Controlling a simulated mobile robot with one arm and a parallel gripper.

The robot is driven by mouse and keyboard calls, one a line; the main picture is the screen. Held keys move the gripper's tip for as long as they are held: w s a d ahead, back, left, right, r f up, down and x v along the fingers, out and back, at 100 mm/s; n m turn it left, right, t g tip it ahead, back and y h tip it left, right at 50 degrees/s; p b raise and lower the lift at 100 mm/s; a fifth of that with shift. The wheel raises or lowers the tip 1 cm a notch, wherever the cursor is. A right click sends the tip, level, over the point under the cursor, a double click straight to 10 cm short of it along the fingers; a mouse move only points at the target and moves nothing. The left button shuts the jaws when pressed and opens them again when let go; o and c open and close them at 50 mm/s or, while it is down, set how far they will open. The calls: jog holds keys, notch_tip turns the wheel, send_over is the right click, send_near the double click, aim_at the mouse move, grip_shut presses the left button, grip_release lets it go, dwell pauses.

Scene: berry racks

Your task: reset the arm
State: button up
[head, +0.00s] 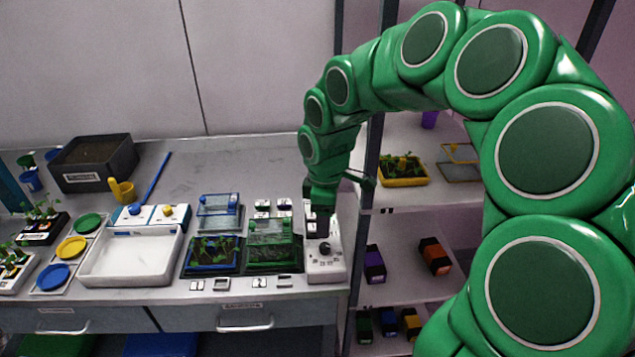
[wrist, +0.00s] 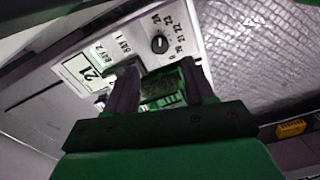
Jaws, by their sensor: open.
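My green arm arches over from the right in the head view. My gripper (head: 318,222) points down above the right end of the bench, by a white control box with a black dial (head: 325,262). In the wrist view my gripper (wrist: 165,82) has its two dark fingers apart. Between and beyond them show a green part and the white panel with its dial (wrist: 160,44) and printed numbers. No held object shows between the fingers. Whether a finger touches the box cannot be told.
The bench carries a green-lidded tray (head: 272,240), a blue tray with seedlings (head: 212,268), a white basin (head: 130,280) and a dark soil box (head: 95,180). A dark post (head: 366,190) and shelves with a yellow planter (head: 404,182) stand right of the gripper.

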jog(key=s+d+r+m, duration=0.1)
jog(key=s+d+m, duration=0.2)
jog(key=s, duration=0.7)
jog(key=s+d+r+m+g, duration=0.1)
jog(key=s+d+r+m, duration=0.1)
jog(key=s+m, duration=0.5)
jog(key=s+d+r+m, duration=0.2)
jog(key=s+m, duration=0.3)
jog(key=s, duration=0.9)
jog(key=shift+d+r+g, duration=0.25)
jog(key=shift+d+g, duration=0.05)
jog(key=shift+d, duration=0.5)
